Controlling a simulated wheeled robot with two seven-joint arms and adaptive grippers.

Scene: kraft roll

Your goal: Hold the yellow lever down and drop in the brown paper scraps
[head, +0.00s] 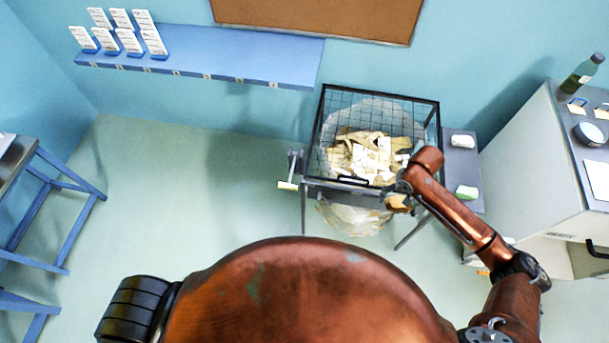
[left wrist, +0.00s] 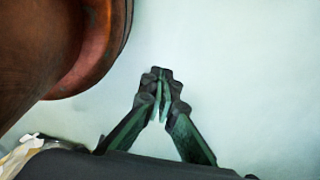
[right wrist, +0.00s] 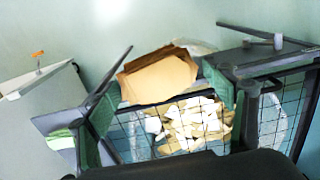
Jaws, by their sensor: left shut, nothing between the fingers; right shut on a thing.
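The wire-mesh bin (head: 437,112) stands by the back wall, with a clear bag and pale and tan scraps (head: 365,155) inside. Its mesh lies between the camera and those scraps. A pale yellow lever (head: 288,185) sticks out at the bin's left side; I cannot tell how far it is pressed. My right gripper (head: 396,198) is at the bin's front right corner, shut on brown paper scraps (right wrist: 160,80). In the right wrist view they sit between the fingers, beside the mesh. My left gripper (left wrist: 158,112) is shut and empty over bare floor, outside the head view.
A grey side shelf (head: 462,160) with small pale items adjoins the bin's right side. A cabinet (head: 540,150) with a green bottle (head: 582,74) stands at right. A blue wall shelf (head: 220,58) holds white cards. Floor left of the bin is clear.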

